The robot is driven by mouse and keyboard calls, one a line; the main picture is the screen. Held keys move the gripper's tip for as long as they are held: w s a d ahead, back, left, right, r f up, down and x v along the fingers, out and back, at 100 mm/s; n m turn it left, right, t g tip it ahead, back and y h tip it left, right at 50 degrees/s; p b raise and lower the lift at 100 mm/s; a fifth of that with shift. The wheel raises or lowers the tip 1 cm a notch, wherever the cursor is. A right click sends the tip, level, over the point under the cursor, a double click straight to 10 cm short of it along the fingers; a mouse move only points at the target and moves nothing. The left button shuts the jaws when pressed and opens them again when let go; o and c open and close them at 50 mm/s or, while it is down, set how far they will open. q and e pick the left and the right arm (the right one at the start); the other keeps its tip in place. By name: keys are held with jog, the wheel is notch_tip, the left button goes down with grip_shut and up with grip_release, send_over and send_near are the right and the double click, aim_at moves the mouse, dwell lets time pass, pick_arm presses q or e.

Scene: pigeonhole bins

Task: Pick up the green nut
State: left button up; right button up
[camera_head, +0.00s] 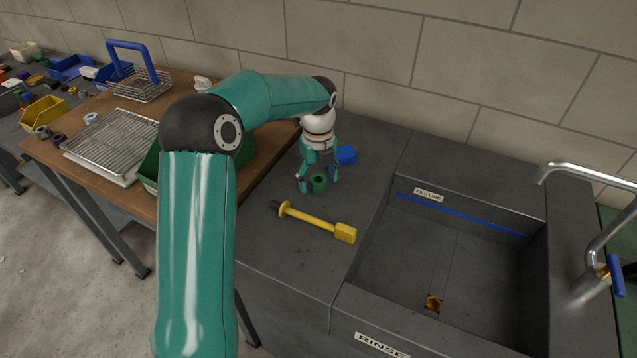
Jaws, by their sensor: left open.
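The green nut (319,183) stands on the dark grey counter, left of the sink. My left gripper (318,185) points down over it, open, with its fingers on either side of the nut. I cannot tell whether the fingers touch it. The nut's upper back is partly hidden by the gripper. My right gripper is not in view.
A blue block (346,155) lies just behind the gripper. A yellow-handled tool (315,221) lies in front of it. The sink (371,232) is to the right, with a faucet (590,245). A wooden table (80,178) with a wire rack (112,145) and a green bin (150,172) is left.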

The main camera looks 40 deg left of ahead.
pick_arm(q)
jog(key=c, duration=1.3)
grip_shut()
jog(key=shift+r, duration=0.15)
